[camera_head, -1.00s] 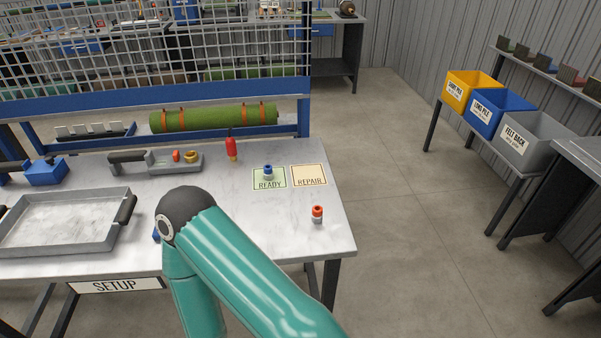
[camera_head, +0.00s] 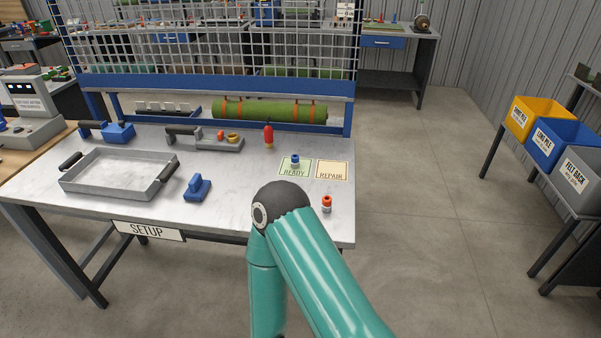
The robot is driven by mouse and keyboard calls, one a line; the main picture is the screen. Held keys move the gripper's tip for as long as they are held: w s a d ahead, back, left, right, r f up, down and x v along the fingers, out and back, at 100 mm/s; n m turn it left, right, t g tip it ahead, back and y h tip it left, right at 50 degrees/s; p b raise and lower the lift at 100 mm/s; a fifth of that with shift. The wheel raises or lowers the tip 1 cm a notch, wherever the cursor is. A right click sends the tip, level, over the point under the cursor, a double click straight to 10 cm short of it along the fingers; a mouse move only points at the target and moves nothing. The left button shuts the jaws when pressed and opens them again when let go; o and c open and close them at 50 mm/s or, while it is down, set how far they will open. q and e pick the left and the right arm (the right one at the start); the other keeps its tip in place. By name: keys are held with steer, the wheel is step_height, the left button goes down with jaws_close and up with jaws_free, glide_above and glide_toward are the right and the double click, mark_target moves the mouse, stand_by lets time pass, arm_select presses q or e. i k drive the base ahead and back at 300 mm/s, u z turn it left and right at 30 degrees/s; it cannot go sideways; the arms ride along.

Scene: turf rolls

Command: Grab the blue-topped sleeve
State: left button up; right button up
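The blue-topped sleeve (camera_head: 295,161) is small, with a blue top and a pale lower part. It stands upright on the green READY card (camera_head: 294,174) on the setup table (camera_head: 230,215). A similar sleeve with an orange-red top (camera_head: 326,203) stands near the table's right front corner. My teal arm rises in the lower middle, its dark elbow joint in front of the table edge, below the READY card. No gripper of mine shows in the view, and nothing covers the blue-topped sleeve.
A tan REPAIR card (camera_head: 332,171) lies right of READY. A red-handled tool (camera_head: 268,136) stands behind left. A grey tray (camera_head: 118,172) and a blue block-like tool (camera_head: 197,188) lie left. A green turf roll (camera_head: 269,111) lies at the back below a wire grid.

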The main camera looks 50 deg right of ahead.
mark_target(295, 158)
steer(key=z, duration=0.8)
steer(key=k, duration=0.8)
steer(key=z, duration=0.2)
steer(key=i, duration=0.6)
steer(key=u, duration=0.05)
